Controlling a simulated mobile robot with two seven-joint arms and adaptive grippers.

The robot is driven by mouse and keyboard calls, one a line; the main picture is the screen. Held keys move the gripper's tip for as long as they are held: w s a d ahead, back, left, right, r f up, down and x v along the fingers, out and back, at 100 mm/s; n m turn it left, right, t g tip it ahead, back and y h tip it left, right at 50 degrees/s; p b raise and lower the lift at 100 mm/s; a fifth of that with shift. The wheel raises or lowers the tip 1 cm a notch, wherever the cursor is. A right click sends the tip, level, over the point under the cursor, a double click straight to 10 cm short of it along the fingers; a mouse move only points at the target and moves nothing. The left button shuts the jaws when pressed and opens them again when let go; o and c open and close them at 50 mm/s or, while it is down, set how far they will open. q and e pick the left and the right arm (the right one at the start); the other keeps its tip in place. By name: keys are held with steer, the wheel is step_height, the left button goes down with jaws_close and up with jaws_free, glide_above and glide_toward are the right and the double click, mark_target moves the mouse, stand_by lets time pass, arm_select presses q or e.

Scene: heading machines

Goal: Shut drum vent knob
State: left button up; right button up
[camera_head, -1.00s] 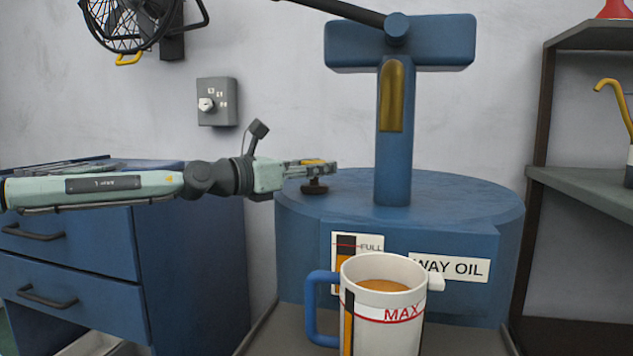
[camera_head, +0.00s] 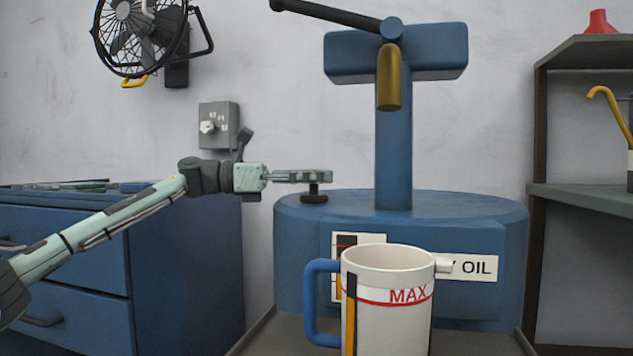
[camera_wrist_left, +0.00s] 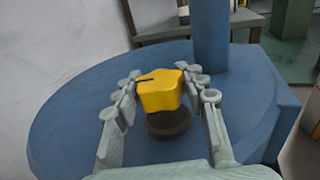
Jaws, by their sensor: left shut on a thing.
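The blue oil drum (camera_head: 440,210) stands in the middle, with a pump post rising from its top. The vent knob sits at the left of the drum top; its dark base (camera_head: 314,195) shows in the head view. In the left wrist view the knob is a yellow lobed cap (camera_wrist_left: 160,91) with a dark line on its top, above a dark round base. My left gripper (camera_head: 318,177) is shut on the knob, with one finger on each side of it (camera_wrist_left: 164,95). In the head view its fingers hide the yellow cap. My right gripper is not in view.
A white jug (camera_head: 390,300) with a blue handle and a MAX line stands in front of the drum. The pump lever (camera_head: 330,14) and brass spout (camera_head: 389,80) are above. A blue drawer cabinet (camera_head: 185,270) stands left, shelves (camera_head: 580,195) right.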

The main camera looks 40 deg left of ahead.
arm_select(q)
steer(key=shift+r+m+g+h+p, duration=0.15)
steer(key=shift+m+g+h+p, duration=0.5)
steer(key=shift+m+g+h, duration=0.5)
steer(key=shift+m+g+h+p, duration=0.5)
steer(key=shift+m+g+h, duration=0.05)
steer(key=shift+g, duration=0.3)
steer(key=shift+d+g, duration=0.1)
steer(key=shift+g, duration=0.2)
steer(key=o, duration=1.2)
steer(key=v, duration=0.7)
steer(key=shift+f, duration=0.25)
steer(key=shift+s+a, duration=0.15)
steer(key=shift+a, duration=0.1)
